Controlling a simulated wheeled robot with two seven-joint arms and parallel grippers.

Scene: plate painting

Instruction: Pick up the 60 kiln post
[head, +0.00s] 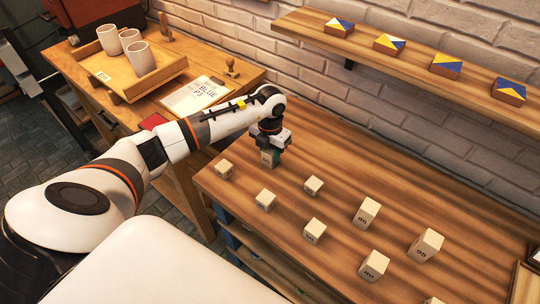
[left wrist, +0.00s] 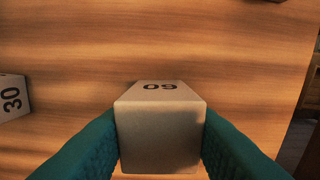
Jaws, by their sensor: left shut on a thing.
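The 60 kiln post is a pale block with dark digits on its face. In the left wrist view the post (left wrist: 160,138) sits between my two teal fingers, its number upside down. In the head view the post (head: 267,160) is mostly hidden under my left gripper (head: 270,153), at the back left of the striped wooden table (head: 340,160). My left gripper is shut on it, one finger on each side. I cannot tell whether its base touches the table. My right gripper is in neither view.
Several other pale posts stand on the table, among them a small one (head: 223,169) and a taller one (head: 367,212). A post marked 30 (left wrist: 12,98) shows in the left wrist view. A wall shelf (head: 400,62) holds painted tiles. A side bench bears a cup tray (head: 150,82) and clipboard (head: 197,96).

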